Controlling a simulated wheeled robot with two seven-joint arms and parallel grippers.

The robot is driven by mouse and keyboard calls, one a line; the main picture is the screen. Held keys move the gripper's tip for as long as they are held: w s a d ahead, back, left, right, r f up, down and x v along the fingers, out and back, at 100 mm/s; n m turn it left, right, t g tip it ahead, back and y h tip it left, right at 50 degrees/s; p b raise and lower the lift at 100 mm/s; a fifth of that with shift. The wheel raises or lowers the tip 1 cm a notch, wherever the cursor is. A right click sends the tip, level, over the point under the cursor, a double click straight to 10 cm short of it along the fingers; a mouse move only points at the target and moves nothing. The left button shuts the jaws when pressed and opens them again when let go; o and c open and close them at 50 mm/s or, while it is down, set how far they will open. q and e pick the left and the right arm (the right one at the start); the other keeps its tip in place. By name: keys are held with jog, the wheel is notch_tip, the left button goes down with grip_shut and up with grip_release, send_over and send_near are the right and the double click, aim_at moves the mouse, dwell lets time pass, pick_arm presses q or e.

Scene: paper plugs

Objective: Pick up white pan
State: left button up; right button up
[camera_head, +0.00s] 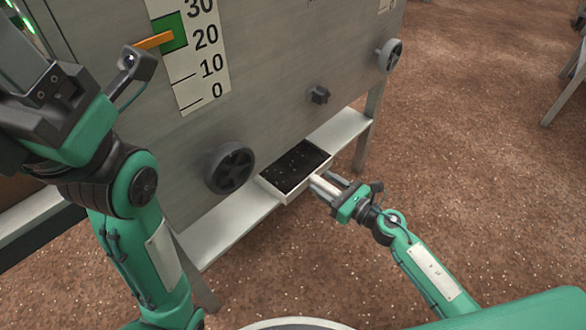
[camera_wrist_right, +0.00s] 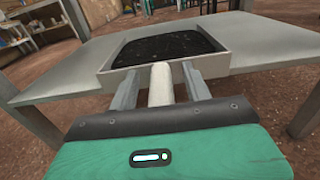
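The white pan (camera_head: 268,187) is a shallow rectangular tray with dark, speckled contents. It sits on the pale shelf at the foot of the grey machine, its handle (camera_wrist_right: 160,85) pointing towards my right gripper (camera_head: 326,186). In the right wrist view the gripper's two fingers (camera_wrist_right: 160,80) stand on either side of the handle, with a narrow gap visible at each side. The fingertips are near the pan's front wall. My left arm is at the left of the head view, in front of the machine; its fingers cannot be made out clearly.
The pale shelf (camera_head: 232,224) runs along the machine (camera_head: 270,80). A dark wheel knob (camera_head: 230,168) is just left of the pan, with a smaller knob (camera_head: 319,95) and another wheel (camera_head: 390,56) to the right. A scale with an orange pointer (camera_head: 153,40) is above.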

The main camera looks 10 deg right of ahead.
jog(key=c, duration=1)
jog(key=shift+r, duration=0.2)
